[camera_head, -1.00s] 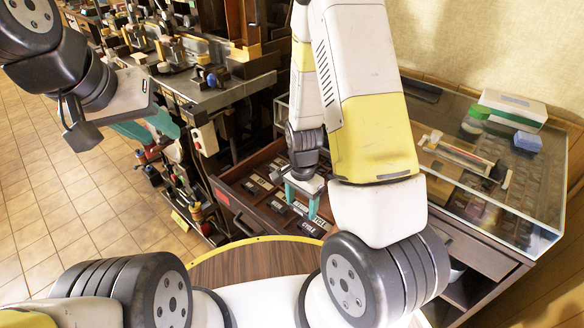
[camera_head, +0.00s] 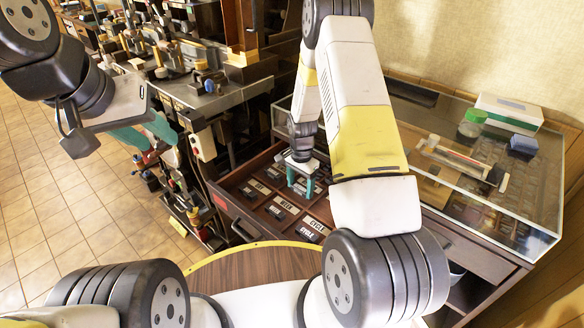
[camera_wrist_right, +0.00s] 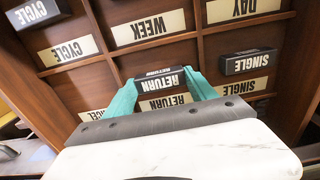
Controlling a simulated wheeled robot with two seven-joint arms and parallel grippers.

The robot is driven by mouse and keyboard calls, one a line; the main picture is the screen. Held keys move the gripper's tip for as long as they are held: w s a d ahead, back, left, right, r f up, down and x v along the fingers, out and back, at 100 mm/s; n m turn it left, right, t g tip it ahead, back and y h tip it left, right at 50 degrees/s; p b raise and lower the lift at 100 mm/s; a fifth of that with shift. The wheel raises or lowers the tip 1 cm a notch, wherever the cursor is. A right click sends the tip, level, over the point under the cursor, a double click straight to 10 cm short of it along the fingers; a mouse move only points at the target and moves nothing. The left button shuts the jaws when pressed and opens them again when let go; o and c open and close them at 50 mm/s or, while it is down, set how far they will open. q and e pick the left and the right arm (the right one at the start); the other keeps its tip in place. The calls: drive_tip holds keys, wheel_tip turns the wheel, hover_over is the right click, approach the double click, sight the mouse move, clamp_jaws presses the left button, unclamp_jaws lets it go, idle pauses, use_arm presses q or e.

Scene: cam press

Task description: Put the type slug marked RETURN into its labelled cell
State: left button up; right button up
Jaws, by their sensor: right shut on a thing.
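My right gripper (camera_wrist_right: 162,84) has its teal fingers closed on a dark type slug marked RETURN (camera_wrist_right: 160,76). In the right wrist view the lettering is upside down. A pale RETURN label (camera_wrist_right: 165,101) shows just below the slug, between the fingers. The slug is over or in the cell by that label; I cannot tell whether it touches the floor. In the head view my right gripper (camera_head: 302,181) is over the wooden type drawer (camera_head: 232,187), and the slug is too small to make out. My left gripper (camera_head: 150,132) is off to the left, away from the drawer; its opening is unclear.
Wooden dividers split the drawer into cells. A SINGLE slug (camera_wrist_right: 248,62) lies in the neighbouring cell on the right, and a CYCLE slug (camera_wrist_right: 36,12) at upper left. WEEK (camera_wrist_right: 150,27) and DAY (camera_wrist_right: 242,8) labels show. A glass case (camera_head: 480,180) stands right of the drawer.

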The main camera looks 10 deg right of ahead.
drive_tip(key=shift+f, duration=0.2)
drive_tip(key=o, duration=1.9)
drive_tip(key=shift+c, duration=0.2)
wheel_tip(320, 180, up, 14)
wheel_tip(320, 180, up, 12)
drive_tip(key=n+t+y, duration=0.1)
drive_tip(key=n+t, duration=0.1)
drive_tip(key=n, duration=0.1)
hover_over(300, 188)
drive_tip(key=s, duration=0.4)
drive_tip(key=s+a+r+n+t, duration=0.1)
drive_tip(key=s+r+n+t, duration=0.1)
drive_tip(key=s+r+n, duration=0.2)
drive_tip(key=s+a+r+n+t+y, duration=0.1)
drive_tip(key=s+r+n, duration=0.3)
drive_tip(key=s+r, duration=0.7)
drive_tip(key=shift+s+t, duration=0.6)
drive_tip(key=shift+s, duration=2.05)
